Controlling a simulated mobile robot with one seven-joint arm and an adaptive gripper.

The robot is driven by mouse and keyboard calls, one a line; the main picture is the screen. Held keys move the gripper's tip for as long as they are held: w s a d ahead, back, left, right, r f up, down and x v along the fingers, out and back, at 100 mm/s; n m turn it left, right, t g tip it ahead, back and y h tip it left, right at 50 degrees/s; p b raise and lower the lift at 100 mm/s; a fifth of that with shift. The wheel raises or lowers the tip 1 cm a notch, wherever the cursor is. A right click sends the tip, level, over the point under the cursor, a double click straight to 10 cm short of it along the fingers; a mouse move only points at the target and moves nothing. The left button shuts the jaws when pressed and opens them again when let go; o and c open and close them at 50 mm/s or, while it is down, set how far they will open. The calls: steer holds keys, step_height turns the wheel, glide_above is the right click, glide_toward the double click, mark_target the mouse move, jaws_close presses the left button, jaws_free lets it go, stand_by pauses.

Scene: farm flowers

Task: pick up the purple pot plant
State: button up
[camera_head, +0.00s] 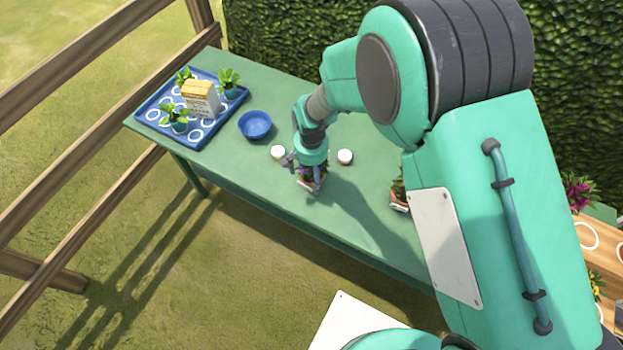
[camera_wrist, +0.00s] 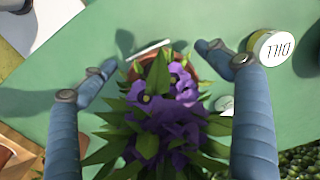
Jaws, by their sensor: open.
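The purple pot plant (camera_wrist: 172,120) has purple flowers and long green leaves in a brown-orange pot. In the wrist view it sits between the two spread fingers of my gripper (camera_wrist: 150,75), with a gap to each fingertip. In the head view my gripper (camera_head: 308,170) points down over the green table, and the pot plant (camera_head: 311,181) shows only partly beneath it. The fingers are open and I see no grip on the pot. The leaves hide much of the pot in the wrist view.
Two white-lidded jars (camera_head: 278,153) (camera_head: 345,157) stand on either side of my gripper. A blue bowl (camera_head: 255,125) and a blue tray (camera_head: 150,103) with green plants are to the left on the green table (camera_head: 250,85). Another potted plant (camera_head: 399,200) is to the right.

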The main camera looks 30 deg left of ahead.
steer(key=c, duration=1.8)
steer(key=shift+o, duration=0.2)
steer(key=shift+c, duration=0.2)
steer(key=shift+r, duration=0.45)
step_height(320, 180, up, 3)
steer(key=shift+r+p, duration=0.1)
steer(key=shift+p, duration=0.55)
steer(key=s+d+p, duration=0.2)
steer(key=s+d, duration=0.9)
steer(key=shift+d+r, duration=0.25)
steer(key=shift+r, duration=0.2)
